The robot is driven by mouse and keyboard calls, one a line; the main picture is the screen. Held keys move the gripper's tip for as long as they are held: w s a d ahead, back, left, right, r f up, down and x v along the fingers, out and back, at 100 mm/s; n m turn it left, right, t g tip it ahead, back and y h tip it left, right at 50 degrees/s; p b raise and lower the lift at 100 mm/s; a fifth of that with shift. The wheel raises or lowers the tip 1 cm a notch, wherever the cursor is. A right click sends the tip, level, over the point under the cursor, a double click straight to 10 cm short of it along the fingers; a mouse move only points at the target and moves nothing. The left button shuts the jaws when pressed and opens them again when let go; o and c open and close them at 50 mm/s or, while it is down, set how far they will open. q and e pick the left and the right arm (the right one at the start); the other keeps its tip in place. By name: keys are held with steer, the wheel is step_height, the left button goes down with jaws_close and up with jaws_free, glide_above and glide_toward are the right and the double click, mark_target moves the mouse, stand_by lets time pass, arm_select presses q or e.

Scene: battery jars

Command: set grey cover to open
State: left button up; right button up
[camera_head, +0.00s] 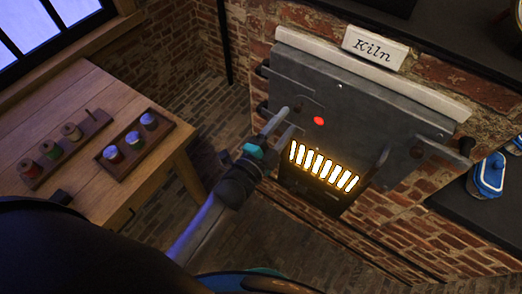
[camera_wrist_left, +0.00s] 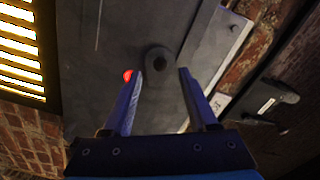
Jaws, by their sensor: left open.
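The grey cover (camera_head: 375,110) is a flat metal plate on the front of the kiln, below the white "Kiln" sign. It also fills much of the left wrist view (camera_wrist_left: 95,85). A small red spot (camera_head: 319,121) shows on it, and a glowing slotted grate (camera_head: 322,166) lies below. My left gripper (camera_head: 288,119) is at the left part of the kiln front, with its fingers open. In the left wrist view a dark round knob (camera_wrist_left: 159,60) shows between the fingertips; I cannot tell whether they touch it. My right gripper is not in view.
A wooden table (camera_head: 75,100) at the left holds two racks with small jars and spools. A dark shelf (camera_head: 460,205) at the right carries a blue and white container (camera_head: 488,176). Brick wall surrounds the kiln. Brick floor lies between table and kiln.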

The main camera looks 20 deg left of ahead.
arm_select(q)
steer(key=v, duration=1.1)
steer(key=shift+b, duration=0.45)
steer(key=s+a+f+n+g+y+b, duration=0.1)
steer(key=s+f+n+g+b, duration=0.1)
steer(key=f, duration=0.8)
steer(key=s+a+f+n+g+y+b, duration=0.1)
steer(key=s+f+n+g+b, duration=0.15)
steer(key=f, duration=0.75)
steer(key=s+a+f+n+g+y+b, duration=0.1)
steer(key=s+f+n+g+b, duration=0.15)
steer(key=f, duration=0.85)
steer(key=s+a+f+n+g+y+b, duration=0.1)
steer(key=s+a+f+n+g+b, duration=0.1)
steer(key=s+f, duration=0.5)
steer(key=s+a+f+n+g+b, duration=0.2)
steer(key=s+f+g+b, duration=0.1)
steer(key=s+f, duration=0.4)
steer(key=s+a+f+n+g+y+b, duration=0.1)
steer(key=s+a+f+n+g+b, duration=0.1)
steer(key=s+f, duration=0.5)
steer(key=shift+s+f+n+g+y, duration=0.3)
steer(key=shift+f+n+g, duration=0.35)
steer(key=shift+g, duration=0.45)
